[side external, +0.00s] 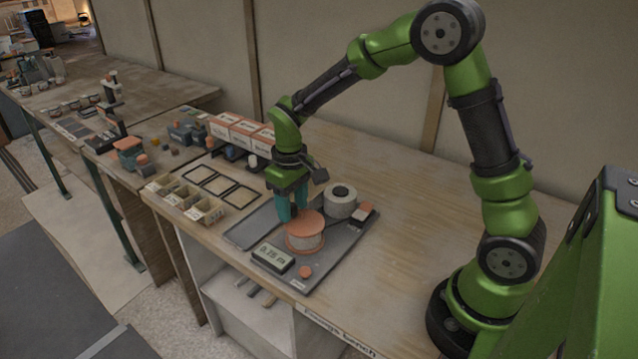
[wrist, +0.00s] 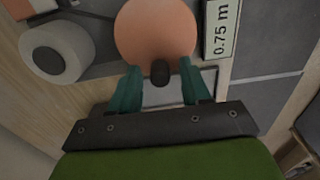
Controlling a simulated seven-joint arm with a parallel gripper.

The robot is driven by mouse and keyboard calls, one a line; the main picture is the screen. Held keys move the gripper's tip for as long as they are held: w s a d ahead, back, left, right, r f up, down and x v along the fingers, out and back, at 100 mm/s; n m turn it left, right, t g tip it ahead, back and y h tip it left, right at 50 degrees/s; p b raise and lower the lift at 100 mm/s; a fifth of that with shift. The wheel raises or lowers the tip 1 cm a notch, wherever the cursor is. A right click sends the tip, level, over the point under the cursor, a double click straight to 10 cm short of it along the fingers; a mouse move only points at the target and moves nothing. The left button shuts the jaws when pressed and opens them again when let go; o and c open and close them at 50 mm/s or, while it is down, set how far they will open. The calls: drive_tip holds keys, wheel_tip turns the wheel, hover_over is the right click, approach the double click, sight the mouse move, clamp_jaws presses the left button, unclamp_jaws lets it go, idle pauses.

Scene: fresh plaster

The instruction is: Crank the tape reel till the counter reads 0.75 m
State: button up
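The tape reel (side external: 304,218) has orange flanges and a pale winding between them, and sits on a dark grey board. Its orange top (wrist: 155,28) fills the upper middle of the wrist view. A dark crank knob (wrist: 160,73) stands at the reel's near edge in that view. The counter (side external: 272,258) beside the reel reads 0.75 m, clearest in the wrist view (wrist: 221,28). My gripper (wrist: 160,72) is open, its teal fingers on either side of the knob with gaps visible. In the side view my gripper (side external: 291,212) is low at the reel's back left edge.
A grey-white roll (side external: 340,200) stands behind the reel on the board (side external: 335,250). An orange button (side external: 305,271) lies near the board's front. Small trays (side external: 205,212) and white-and-orange boxes (side external: 240,132) stand to the left. The bench at right (side external: 415,195) is clear.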

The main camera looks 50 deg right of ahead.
drive_tip(key=shift+r, duration=0.1)
drive_tip(key=shift+r, duration=3.95)
drive_tip(key=shift+f, duration=0.2)
drive_tip(key=s+a+r+m+t+y, duration=0.1)
drive_tip(key=s+r+m+t, duration=0.1)
drive_tip(key=s, duration=0.6)
drive_tip(key=s+a+r+m+t+y, duration=0.1)
drive_tip(key=s+r+m+t, duration=0.1)
drive_tip(key=s+r+t, duration=0.3)
drive_tip(key=shift+s+r, duration=1.1)
drive_tip(key=shift+s, duration=0.95)
